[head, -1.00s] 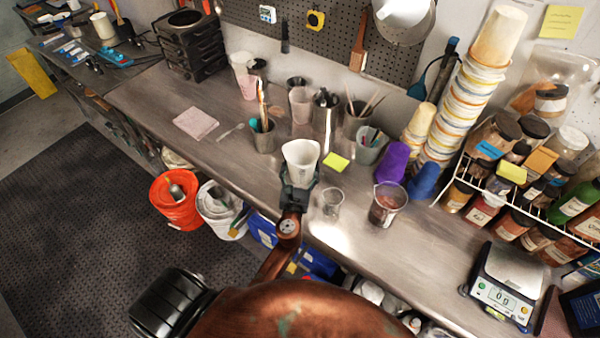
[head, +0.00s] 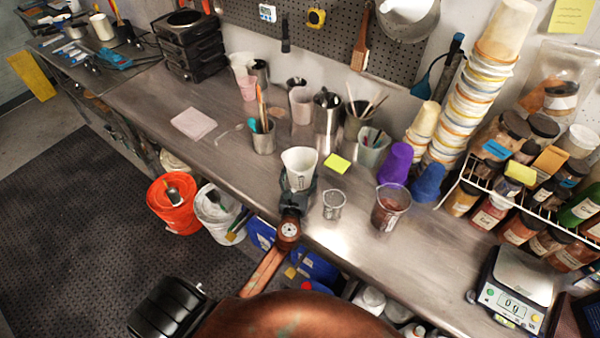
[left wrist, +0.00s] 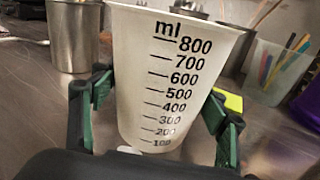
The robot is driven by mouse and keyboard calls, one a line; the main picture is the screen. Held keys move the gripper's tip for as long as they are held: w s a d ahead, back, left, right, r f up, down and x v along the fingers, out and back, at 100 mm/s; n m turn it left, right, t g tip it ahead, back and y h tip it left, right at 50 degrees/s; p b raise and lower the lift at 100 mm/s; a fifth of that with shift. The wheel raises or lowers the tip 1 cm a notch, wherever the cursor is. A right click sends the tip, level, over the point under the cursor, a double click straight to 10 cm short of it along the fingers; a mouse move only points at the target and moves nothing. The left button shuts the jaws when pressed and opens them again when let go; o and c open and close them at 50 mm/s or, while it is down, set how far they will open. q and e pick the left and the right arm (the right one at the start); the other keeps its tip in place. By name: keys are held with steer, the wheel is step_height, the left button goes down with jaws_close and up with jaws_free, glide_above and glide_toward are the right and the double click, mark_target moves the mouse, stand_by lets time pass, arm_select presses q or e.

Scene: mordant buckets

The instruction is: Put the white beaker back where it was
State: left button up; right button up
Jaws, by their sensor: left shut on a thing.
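The white beaker (head: 299,166) is upright near the front edge of the bench (head: 240,200) in the head view. In the left wrist view the white beaker (left wrist: 178,75) shows black ml marks up to 800. My left gripper (head: 298,188) is shut on it, with green-edged fingers on both sides of its lower part. The beaker's base is mostly hidden by the gripper, so I cannot tell whether it touches the bench. My right gripper is not in view.
A small clear beaker (head: 333,206) and a beaker of dark reddish stuff (head: 390,208) stand to the right. A yellow note (head: 337,163) lies just behind. Metal cups with tools (head: 263,138) stand behind left. Bare bench lies left of the gripper.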

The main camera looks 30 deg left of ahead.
arm_select(q)
steer(key=shift+f, duration=0.1)
steer(key=o, duration=1.7)
steer(key=shift+o, duration=0.2)
steer(key=shift+s, duration=0.2)
steer(key=v, duration=1.1)
steer(key=shift+s+d, duration=0.2)
steer(key=shift+s, duration=0.15)
steer(key=shift+a, duration=0.1)
